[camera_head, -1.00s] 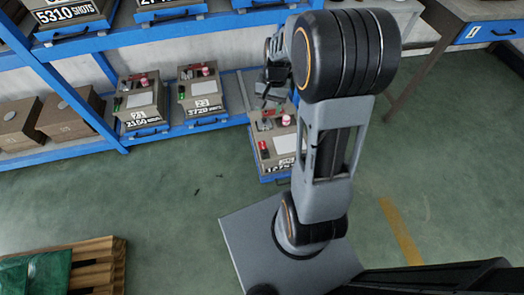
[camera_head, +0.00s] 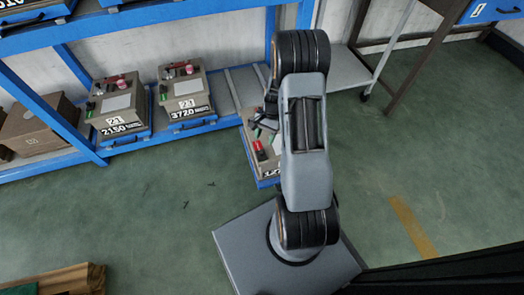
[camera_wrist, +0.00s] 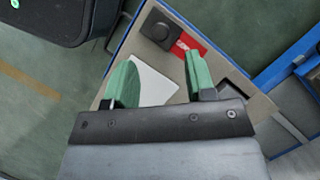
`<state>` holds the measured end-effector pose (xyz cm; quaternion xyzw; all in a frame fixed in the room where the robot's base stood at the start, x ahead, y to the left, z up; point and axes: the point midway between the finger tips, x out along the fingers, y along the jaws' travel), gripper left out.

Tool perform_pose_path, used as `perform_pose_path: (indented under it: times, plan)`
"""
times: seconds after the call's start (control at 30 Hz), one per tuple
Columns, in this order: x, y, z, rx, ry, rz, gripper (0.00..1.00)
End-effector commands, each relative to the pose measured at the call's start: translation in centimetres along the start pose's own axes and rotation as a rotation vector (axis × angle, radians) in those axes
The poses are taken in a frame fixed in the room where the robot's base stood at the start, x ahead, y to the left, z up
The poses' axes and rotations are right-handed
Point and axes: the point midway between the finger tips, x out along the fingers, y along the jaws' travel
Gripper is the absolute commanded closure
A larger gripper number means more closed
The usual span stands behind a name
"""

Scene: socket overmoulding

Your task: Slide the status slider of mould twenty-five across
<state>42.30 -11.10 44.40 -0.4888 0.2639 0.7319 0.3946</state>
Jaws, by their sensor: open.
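A grey-beige mould (camera_head: 250,158) on a blue tray sits pulled forward from the lower shelf, partly hidden by my arm; its number plate is not readable. Its top shows in the wrist view (camera_wrist: 262,103), with a white plate (camera_wrist: 155,82), a black block with a round knob (camera_wrist: 160,27) and a red patch (camera_wrist: 188,44) beside it. The block and patch may be the status slider; I cannot be sure. My gripper (camera_wrist: 160,80) is open and empty, its green fingertips apart over the mould top. In the head view my gripper (camera_head: 264,124) is close above the mould.
Two similar moulds, one marked 2150 (camera_head: 117,105) and one marked 21 and 3720 (camera_head: 187,92), stand on the lower shelf to the left. Blue shelf posts and rails (camera_head: 40,107) frame them. Green floor (camera_head: 150,215) is clear in front. A table leg (camera_head: 412,62) stands at right.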

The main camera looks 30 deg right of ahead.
Motion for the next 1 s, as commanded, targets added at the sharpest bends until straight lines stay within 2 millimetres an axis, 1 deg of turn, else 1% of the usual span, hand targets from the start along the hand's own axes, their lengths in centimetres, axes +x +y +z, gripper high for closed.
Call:
perform_pose_path:
  times: [0.03, 0.1, 0.3, 0.4, 0.57, 0.87, 1.0]
  plan:
    - [1.4, 0.0, -0.1, -0.001, -0.002, 0.003, 0.5]
    - [2.5, 0.0, -0.1, -0.002, -0.002, 0.002, 0.5]
    - [5.0, -0.1, 0.0, -0.004, -0.001, 0.002, 0.5]
    - [5.8, -0.1, 0.1, -0.004, -0.001, 0.002, 0.5]
    - [6.3, -0.1, 0.1, -0.003, 0.0, 0.001, 0.5]
    - [6.4, -0.1, 0.1, -0.004, 0.0, 0.001, 0.5]
    - [6.4, -0.1, 0.1, -0.004, 0.0, 0.001, 0.63]
